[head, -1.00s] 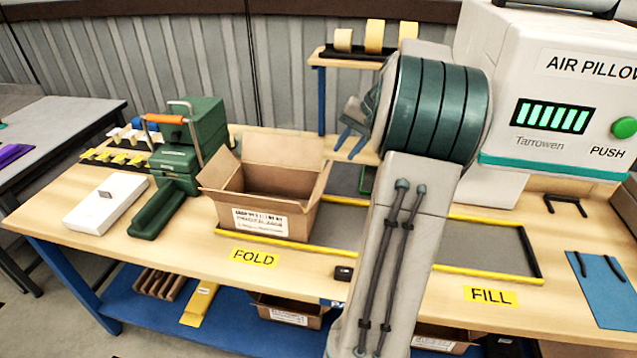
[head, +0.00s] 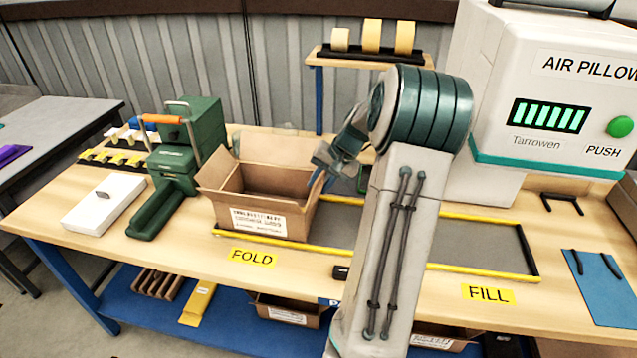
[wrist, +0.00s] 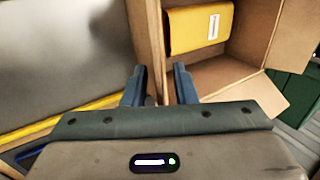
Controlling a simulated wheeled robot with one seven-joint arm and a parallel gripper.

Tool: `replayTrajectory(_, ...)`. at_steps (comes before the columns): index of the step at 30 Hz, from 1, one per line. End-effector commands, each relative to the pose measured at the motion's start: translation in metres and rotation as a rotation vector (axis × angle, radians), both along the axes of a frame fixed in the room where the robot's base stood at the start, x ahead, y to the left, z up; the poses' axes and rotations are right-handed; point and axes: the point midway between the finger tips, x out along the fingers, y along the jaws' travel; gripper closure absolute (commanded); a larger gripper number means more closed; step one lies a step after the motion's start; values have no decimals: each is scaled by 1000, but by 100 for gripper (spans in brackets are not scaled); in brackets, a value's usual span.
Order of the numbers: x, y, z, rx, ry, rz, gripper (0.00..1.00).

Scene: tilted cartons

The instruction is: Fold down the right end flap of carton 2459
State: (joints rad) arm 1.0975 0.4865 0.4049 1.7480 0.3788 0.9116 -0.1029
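An open brown carton (head: 262,190) with a white label (head: 258,222) stands at the FOLD mark; its number is too small to read. Its back flap (head: 281,150) stands up and its left flap (head: 215,172) leans outward. My gripper (head: 319,176) is at the carton's right end and partly hides the right end flap there. In the wrist view, my gripper (wrist: 159,88) is open, its two blue fingers apart on either side of a brown cardboard panel (wrist: 148,45). I cannot tell whether they touch it. A yellow item (wrist: 198,28) lies inside the carton.
A green machine (head: 185,150) with an orange handle stands left of the carton, beside a white box (head: 103,203). A yellow-edged grey mat (head: 480,245) lies to the right. The white air pillow machine (head: 550,90) and a tape shelf (head: 370,55) stand behind.

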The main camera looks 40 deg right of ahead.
Motion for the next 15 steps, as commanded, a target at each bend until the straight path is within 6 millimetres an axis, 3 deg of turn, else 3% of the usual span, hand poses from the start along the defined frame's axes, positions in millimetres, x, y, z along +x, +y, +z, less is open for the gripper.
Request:
replayTrajectory(4, 0, 0, 0, 0, 0, 0, 75)
replayTrajectory(7, 0, 0, 0, 1, 1, 0, 100)
replayTrajectory(15, 0, 0, 0, 1, 1, 0, 100)
